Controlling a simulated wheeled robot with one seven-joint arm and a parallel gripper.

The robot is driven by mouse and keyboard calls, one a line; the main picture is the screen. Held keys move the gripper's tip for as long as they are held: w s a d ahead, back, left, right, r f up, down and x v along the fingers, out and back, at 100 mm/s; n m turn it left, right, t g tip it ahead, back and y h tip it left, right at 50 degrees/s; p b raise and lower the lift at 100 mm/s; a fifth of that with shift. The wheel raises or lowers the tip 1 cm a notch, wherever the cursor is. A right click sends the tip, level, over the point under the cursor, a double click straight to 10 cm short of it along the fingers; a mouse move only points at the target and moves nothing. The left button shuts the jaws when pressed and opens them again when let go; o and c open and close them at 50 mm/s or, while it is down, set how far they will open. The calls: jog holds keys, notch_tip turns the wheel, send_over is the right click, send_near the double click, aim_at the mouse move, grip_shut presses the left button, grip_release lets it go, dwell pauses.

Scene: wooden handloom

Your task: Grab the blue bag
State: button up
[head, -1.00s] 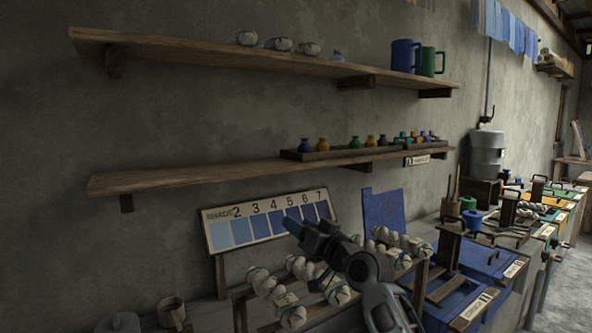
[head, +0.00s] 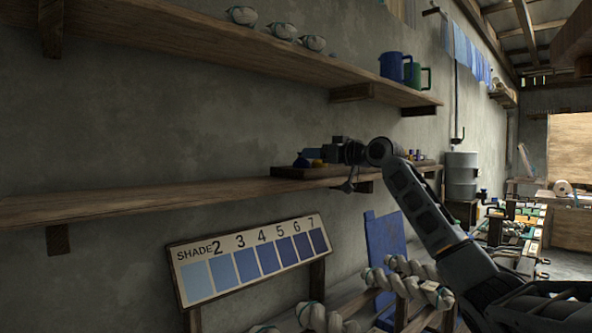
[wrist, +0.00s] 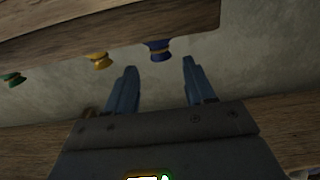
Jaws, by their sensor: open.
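The small blue bag (head: 301,161) stands at the left end of the dark tray (head: 285,172) on the lower wall shelf. It also shows in the wrist view (wrist: 160,48), just beyond my fingertips and lined up with the gap between them. My gripper (head: 312,154) is at the tray, close to the blue bag and partly overlapping the bags behind. In the wrist view my gripper (wrist: 160,68) has its two blue fingers apart, with nothing between them. A yellow bag (wrist: 99,60) and a green bag (wrist: 13,78) stand in a row beside the blue one.
The upper shelf (head: 180,75) holds white skeins, a blue mug (head: 396,67) and a green mug (head: 413,76). Below the lower shelf (head: 130,203) stands a shade chart (head: 250,262). The left of the lower shelf is bare. My forearm crosses in front of the tray's right part.

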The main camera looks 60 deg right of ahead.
jog(key=p+x, duration=0.1)
jog(key=x, duration=0.5)
jog(key=shift+w+f+p, duration=0.1)
jog(key=shift+w+p, duration=0.2)
jog(key=shift+c, duration=0.3)
grip_shut()
jog(key=shift+r, duration=0.5)
jog(key=r, duration=0.1)
jog(key=r+b, duration=0.1)
jog(key=r, duration=0.1)
jog(key=shift+d+r, duration=0.3)
jog(key=shift+d, duration=0.1)
jog(key=s+d+r, duration=0.1)
jog(key=d+r, duration=0.5)
jog(key=d, duration=0.4)
jog(key=shift+s+d+r, duration=0.2)
jog(key=shift+d, duration=0.15)
